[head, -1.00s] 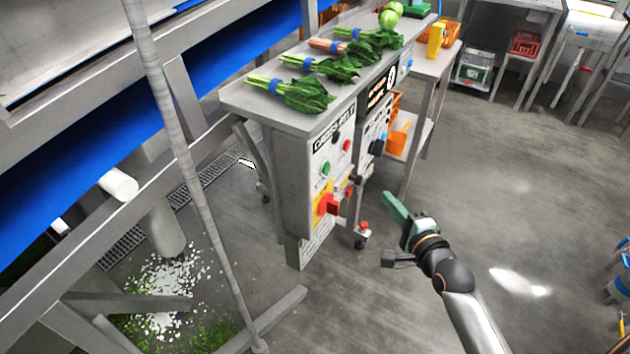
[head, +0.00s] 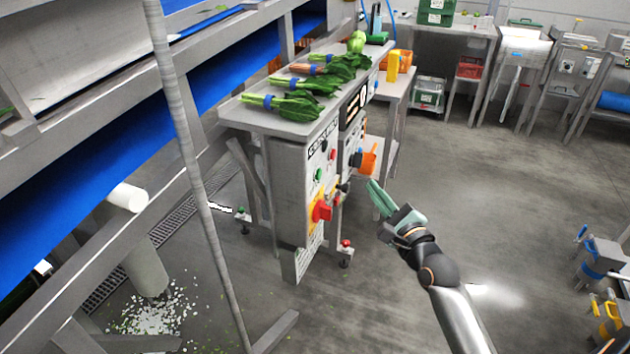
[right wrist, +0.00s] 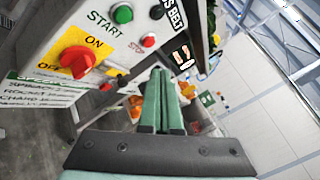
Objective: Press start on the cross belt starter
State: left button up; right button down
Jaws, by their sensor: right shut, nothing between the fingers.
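The cross belt starter (head: 299,201) is a grey cabinet under the metal bench in the head view. Its front carries a green button (head: 319,175), a red button and a red rotary switch on a yellow plate (head: 321,211). In the right wrist view the green START button (right wrist: 122,14) is at the top, with the red STOP button (right wrist: 149,40) to its lower right. The red switch (right wrist: 76,62) points near ON. My right gripper (head: 373,186) is shut and empty, right of the panel and apart from it; its green fingers (right wrist: 160,85) lie together. My left gripper is out of view.
Bundles of greens (head: 290,105) lie on the bench top (head: 262,118) above the panel. A second control panel with an orange item (head: 369,160) stands just behind. A slanted pole (head: 190,150) and a blue belt (head: 130,150) are at left.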

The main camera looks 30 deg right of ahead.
aim_at(318, 174)
dwell(0.3)
jog(key=w+a, duration=0.5)
jog(key=w, duration=0.1)
jog(key=shift+w+a, duration=0.35)
jog(key=shift+w, duration=0.05)
dwell(1.2)
dwell(0.8)
jog(key=shift+w+a+p, duration=0.25)
jog(key=shift+w+p, duration=0.05)
jog(key=shift+p, duration=0.05)
